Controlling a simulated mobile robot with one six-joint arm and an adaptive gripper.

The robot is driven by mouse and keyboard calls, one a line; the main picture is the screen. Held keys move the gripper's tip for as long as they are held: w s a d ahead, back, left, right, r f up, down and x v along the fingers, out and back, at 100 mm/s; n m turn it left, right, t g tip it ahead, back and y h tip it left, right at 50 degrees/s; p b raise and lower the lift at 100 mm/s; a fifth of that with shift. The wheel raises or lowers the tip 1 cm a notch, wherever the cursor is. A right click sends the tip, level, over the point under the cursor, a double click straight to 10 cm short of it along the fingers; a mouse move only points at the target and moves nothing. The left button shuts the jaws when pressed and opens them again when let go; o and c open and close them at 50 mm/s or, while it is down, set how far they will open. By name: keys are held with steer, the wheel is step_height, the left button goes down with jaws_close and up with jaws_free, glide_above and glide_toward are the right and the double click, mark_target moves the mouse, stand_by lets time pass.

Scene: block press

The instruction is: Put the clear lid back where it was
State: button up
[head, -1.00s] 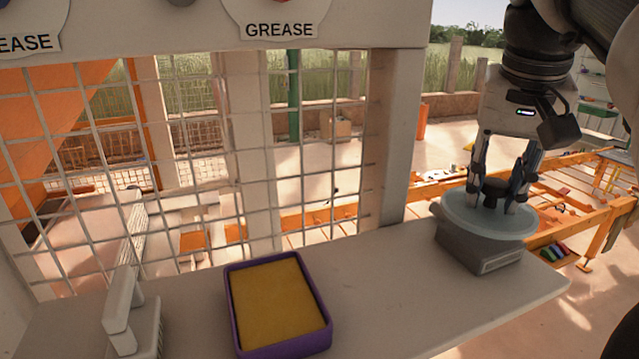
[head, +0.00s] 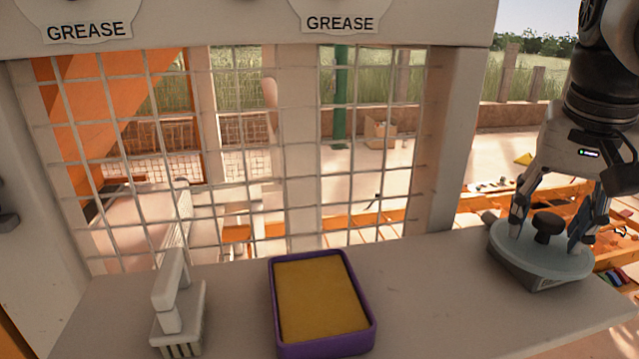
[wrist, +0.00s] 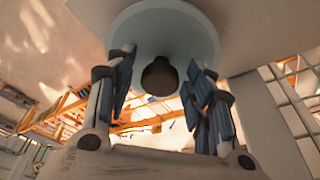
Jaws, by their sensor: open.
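The clear lid (head: 515,252) is a pale, see-through disc with a dark knob (head: 547,225) in its middle. It lies on top of a grey box-like container (head: 535,279) at the right end of the shelf. My gripper (head: 548,218) is open, with its fingers apart on both sides of the knob. In the wrist view the lid (wrist: 190,35) and the dark knob (wrist: 160,76) show between the spread fingers, with gaps on both sides. The inside of the container is hidden.
A purple tray (head: 372,322) holding a yellow-orange slab stands mid-shelf. A white brush-like tool (head: 178,305) stands at the left. A wire mesh (head: 240,160) rises behind the shelf (head: 430,290). The shelf between tray and container is clear.

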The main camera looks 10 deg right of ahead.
mark_target(541, 255)
steer(key=p+v, duration=0.3)
steer(key=v, duration=0.9)
steer(key=shift+r+p, duration=0.15)
steer(key=shift+p, duration=0.2)
